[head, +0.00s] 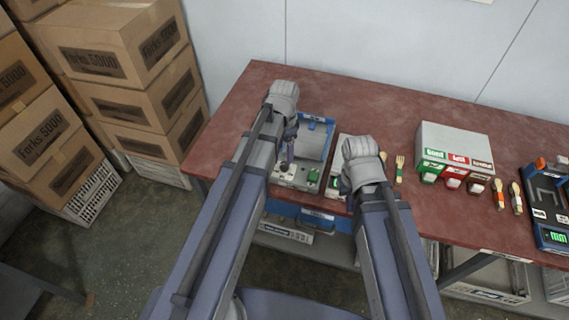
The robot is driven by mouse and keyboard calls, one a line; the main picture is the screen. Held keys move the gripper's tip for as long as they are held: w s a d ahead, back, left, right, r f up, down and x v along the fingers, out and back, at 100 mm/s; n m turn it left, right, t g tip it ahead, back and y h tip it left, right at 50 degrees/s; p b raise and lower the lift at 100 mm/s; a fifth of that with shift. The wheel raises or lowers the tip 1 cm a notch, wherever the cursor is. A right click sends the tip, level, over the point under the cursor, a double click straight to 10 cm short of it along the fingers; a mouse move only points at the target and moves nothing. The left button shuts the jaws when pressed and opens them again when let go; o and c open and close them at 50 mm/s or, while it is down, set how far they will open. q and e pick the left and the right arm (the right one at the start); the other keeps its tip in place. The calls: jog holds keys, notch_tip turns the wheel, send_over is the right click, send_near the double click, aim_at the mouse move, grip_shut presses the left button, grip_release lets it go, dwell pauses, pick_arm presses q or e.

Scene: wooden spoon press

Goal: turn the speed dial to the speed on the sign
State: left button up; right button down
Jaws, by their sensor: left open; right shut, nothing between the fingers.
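A blue-framed machine (318,140) stands on the red-brown table, with a pale control panel (298,180) along its front. Small controls on the panel are too small to tell apart, so I cannot say which is the speed dial. My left gripper (285,166) is open and points down over the left part of this panel, hiding some of it. Whether it touches a control I cannot tell. My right gripper (345,188) is shut and empty beside a second pale panel (333,181) with a green label. No speed sign is readable.
A white dispenser box (455,145) with green, red and dark labels stands right of my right arm. Wooden cutlery (399,168) lies near it. A blue device (546,205) with a green display is at the far right. Stacked cartons (120,75) stand left of the table (235,125).

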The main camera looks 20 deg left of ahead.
aim_at(285, 164)
pick_arm(q)
notch_tip(285, 164, down, 7)
jog(key=b, duration=0.6)
jog(key=shift+r, duration=0.1)
grip_shut()
dwell(0.3)
